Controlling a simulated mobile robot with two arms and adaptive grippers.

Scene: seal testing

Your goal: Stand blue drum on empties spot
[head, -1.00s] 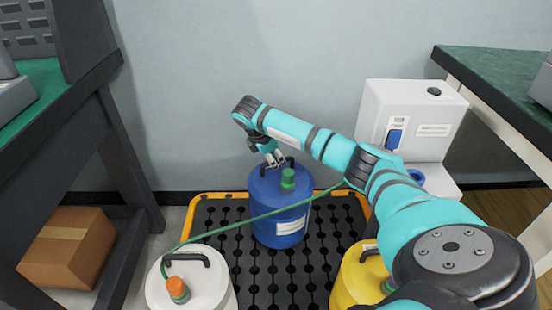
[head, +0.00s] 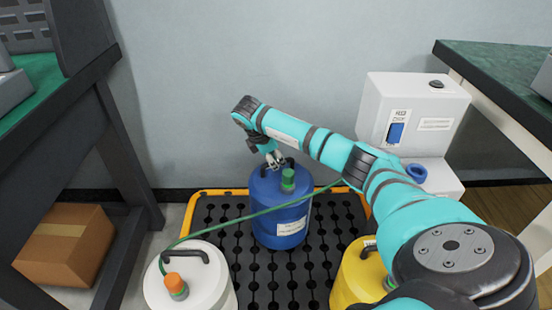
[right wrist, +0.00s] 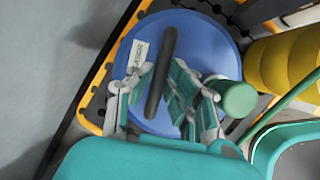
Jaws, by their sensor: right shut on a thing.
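The blue drum (head: 280,215) stands upright at the middle back of the black grated tray with an orange rim (head: 222,193). It has a green cap (head: 288,179), a white label and a black handle on top. My right gripper (head: 275,159) is over the drum's top, shut on the handle. In the right wrist view, my right gripper's fingers (right wrist: 160,88) sit on both sides of the black handle (right wrist: 161,72), with the green cap beside them. I cannot tell a marked empties spot in these views. My left gripper is not in view.
A white drum (head: 213,262) with an orange cap stands front left, and a yellow drum (head: 352,273) front right. A white machine (head: 412,115) stands right; a cardboard box (head: 66,245) lies under the left bench.

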